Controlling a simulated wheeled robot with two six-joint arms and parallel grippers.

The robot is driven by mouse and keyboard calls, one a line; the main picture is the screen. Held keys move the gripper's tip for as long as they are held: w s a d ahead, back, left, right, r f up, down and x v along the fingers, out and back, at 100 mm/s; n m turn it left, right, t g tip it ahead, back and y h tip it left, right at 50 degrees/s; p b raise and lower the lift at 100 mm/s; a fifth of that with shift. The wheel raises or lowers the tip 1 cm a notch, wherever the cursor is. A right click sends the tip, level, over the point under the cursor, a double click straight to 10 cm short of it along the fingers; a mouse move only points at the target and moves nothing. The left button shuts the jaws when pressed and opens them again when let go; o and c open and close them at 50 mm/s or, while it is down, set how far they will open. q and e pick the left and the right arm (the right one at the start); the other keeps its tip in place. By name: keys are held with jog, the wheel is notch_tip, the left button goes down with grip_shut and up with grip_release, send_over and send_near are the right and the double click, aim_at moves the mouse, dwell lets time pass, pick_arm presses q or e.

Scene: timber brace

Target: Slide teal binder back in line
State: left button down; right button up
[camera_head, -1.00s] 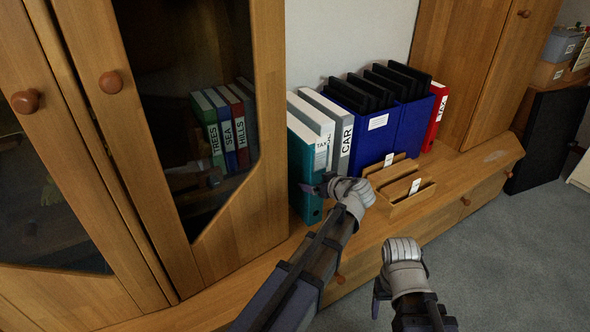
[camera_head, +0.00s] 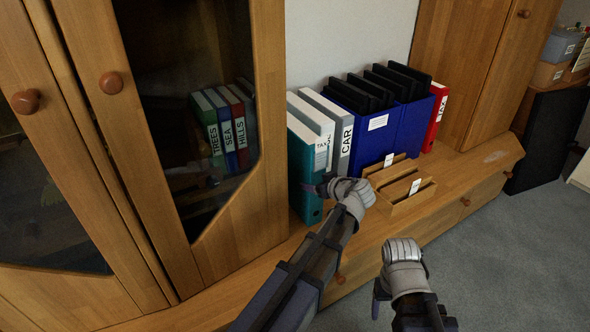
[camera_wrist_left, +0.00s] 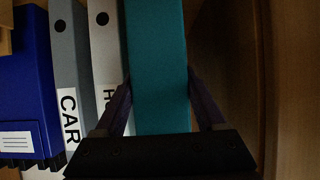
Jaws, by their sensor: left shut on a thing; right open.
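My left gripper (camera_head: 318,189) is shut on the binder's spine. In the left wrist view, the fingers of my left gripper (camera_wrist_left: 160,88) lie on either side of the teal binder (camera_wrist_left: 158,50). My right gripper (camera_head: 380,292) is open and empty in front of the cabinet; its fingers are partly hidden by the hand.
The white binder (camera_wrist_left: 108,60) and the grey CAR binder (camera_head: 343,140) stand to the right, then blue magazine files (camera_head: 372,138) and a red binder (camera_head: 436,115). A wooden letter holder (camera_head: 412,197) stands in front. The glass-door cabinet (camera_head: 262,200) is close on the left.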

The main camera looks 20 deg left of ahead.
aim_at(312, 169)
pick_arm(q)
jog(key=shift+w+a, duration=0.1)
jog(key=shift+w+a, duration=0.9)
jog(key=shift+a, duration=0.25)
jog(key=shift+w+a, duration=0.9)
jog(key=shift+a, duration=0.25)
jog(key=shift+w+a, duration=0.9)
jog(key=shift+a, duration=0.25)
jog(key=shift+c, duration=0.6)
grip_release()
jog(key=shift+p+v, duration=1.95)
jog(key=shift+v, duration=2.1)
